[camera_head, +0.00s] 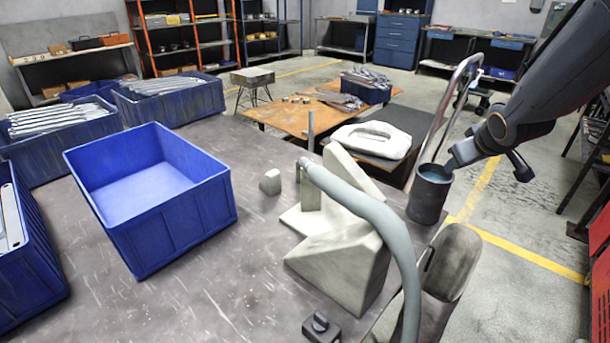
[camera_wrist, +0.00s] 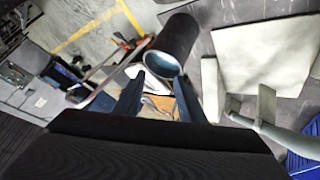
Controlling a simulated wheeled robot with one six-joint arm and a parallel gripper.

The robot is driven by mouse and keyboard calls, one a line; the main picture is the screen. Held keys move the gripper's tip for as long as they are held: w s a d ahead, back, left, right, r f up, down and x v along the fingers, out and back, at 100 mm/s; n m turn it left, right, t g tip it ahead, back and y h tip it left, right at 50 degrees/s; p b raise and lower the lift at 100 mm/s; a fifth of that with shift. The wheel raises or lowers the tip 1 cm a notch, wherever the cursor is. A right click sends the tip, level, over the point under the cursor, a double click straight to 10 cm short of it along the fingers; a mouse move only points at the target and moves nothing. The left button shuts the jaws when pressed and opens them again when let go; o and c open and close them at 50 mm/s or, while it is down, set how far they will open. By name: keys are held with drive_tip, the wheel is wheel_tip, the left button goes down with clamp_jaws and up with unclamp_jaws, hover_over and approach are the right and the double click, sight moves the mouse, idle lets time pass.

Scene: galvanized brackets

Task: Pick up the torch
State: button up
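The torch looks to be the dark upright cylinder (camera_head: 428,195) with a bluish round top face, standing at the right edge of the grey worktable (camera_head: 180,300). It also shows in the wrist view, as a dark cylinder (camera_wrist: 178,42) at the top middle, its bluish end facing my fingers. My gripper (camera_head: 456,158) comes in from the upper right, close to the cylinder's top. In the wrist view my gripper (camera_wrist: 159,80) is open, with the cylinder's rim just past the fingertips and near the right one. Contact cannot be made out.
A pale angular block with a curved grey pipe (camera_head: 375,215) stands left of the cylinder. A rounded grey piece (camera_head: 452,262) is close in front of it. An empty blue bin (camera_head: 185,225) sits farther left. A bent metal tube (camera_head: 440,115) rises behind the cylinder.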

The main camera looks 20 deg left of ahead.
drive_tip(key=w+a+n+t+y+b, duration=0.4)
drive_tip(key=w+a+n, duration=0.3)
drive_tip(key=w+a, duration=0.7)
drive_tip(key=w+a+n+g+y+b, duration=0.3)
drive_tip(key=w+a+n+y+b, duration=0.2)
drive_tip(key=a+n+y, duration=0.5)
drive_tip(key=n+g+b, duration=0.7)
drive_tip(key=n+g, duration=0.5)
drive_tip(key=g, duration=0.3)
approach(305, 168)
drive_tip(key=w+a+f, duration=0.2)
drive_tip(key=a, duration=0.3)
drive_tip(key=s+a+g, duration=0.1)
drive_tip(key=s+a, duration=0.4)
drive_tip(key=a, duration=0.1)
drive_tip(key=shift+s+a+f+g+h, duration=0.3)
drive_tip(key=shift+f+g+h, duration=0.1)
drive_tip(key=shift+f, duration=0.05)
drive_tip(key=c, duration=0.7)
drive_tip(key=shift+c, duration=0.6)
